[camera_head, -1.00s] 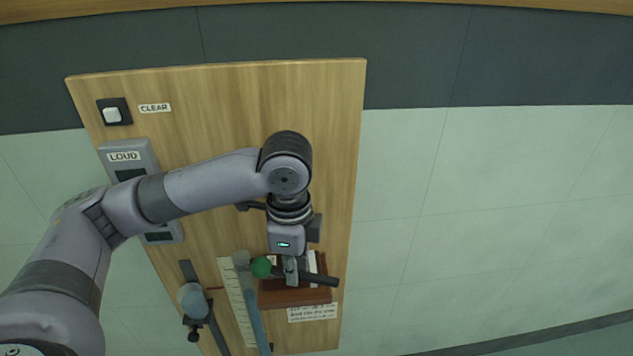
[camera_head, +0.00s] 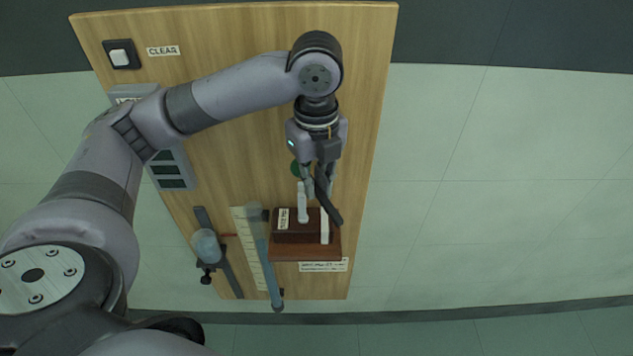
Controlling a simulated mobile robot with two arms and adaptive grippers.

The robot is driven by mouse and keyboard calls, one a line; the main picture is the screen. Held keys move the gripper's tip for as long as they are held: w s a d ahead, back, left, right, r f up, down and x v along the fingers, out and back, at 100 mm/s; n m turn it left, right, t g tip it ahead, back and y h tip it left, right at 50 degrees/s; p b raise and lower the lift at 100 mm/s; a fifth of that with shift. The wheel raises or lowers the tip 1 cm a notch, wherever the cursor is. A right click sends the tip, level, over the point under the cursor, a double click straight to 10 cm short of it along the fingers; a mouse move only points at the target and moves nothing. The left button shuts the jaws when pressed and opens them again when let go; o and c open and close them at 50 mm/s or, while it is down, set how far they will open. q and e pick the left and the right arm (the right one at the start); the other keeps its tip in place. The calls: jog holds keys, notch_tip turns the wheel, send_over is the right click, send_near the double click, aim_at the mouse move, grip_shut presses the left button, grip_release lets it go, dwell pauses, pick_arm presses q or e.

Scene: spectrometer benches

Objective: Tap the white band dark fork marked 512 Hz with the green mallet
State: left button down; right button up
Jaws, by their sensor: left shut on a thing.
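My left gripper (camera_head: 312,185) is shut on the green mallet, just above and behind a dark brown wooden box (camera_head: 290,237). The mallet's green head (camera_head: 296,169) shows left of the fingers, partly hidden. Its dark handle (camera_head: 329,206) slants down to the right. On the box are a white upright piece (camera_head: 302,203), close below the fingers, and a pale strip (camera_head: 325,228). I cannot tell which is part of the white band dark fork. The box's small label (camera_head: 283,218) is too small to read, so no 512 Hz mark is legible. My right gripper is not in view.
The wooden bench (camera_head: 225,30) carries a grey panel with dark displays (camera_head: 170,170), a switch (camera_head: 119,56) beside a CLEAR label, a ruler (camera_head: 245,235), a bluish tube (camera_head: 268,268) and a stand with a pale round piece (camera_head: 206,245). The bench's right side is clear.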

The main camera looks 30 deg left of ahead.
pick_arm(q)
jog(key=shift+w+f+b, duration=0.1)
jog(key=shift+f+b, duration=0.25)
jog(key=shift+f, duration=0.3)
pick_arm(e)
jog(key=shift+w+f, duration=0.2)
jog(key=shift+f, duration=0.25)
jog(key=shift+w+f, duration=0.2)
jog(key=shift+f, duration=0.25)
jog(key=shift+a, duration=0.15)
pick_arm(q)
jog(key=shift+f, duration=0.15)
notch_tip(320, 180, up, 4)
jog(key=p, duration=0.8)
jog(key=shift+r, duration=0.25)
jog(key=shift+f, duration=0.1)
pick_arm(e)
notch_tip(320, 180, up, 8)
pick_arm(q)
jog(key=shift+f, duration=0.1)
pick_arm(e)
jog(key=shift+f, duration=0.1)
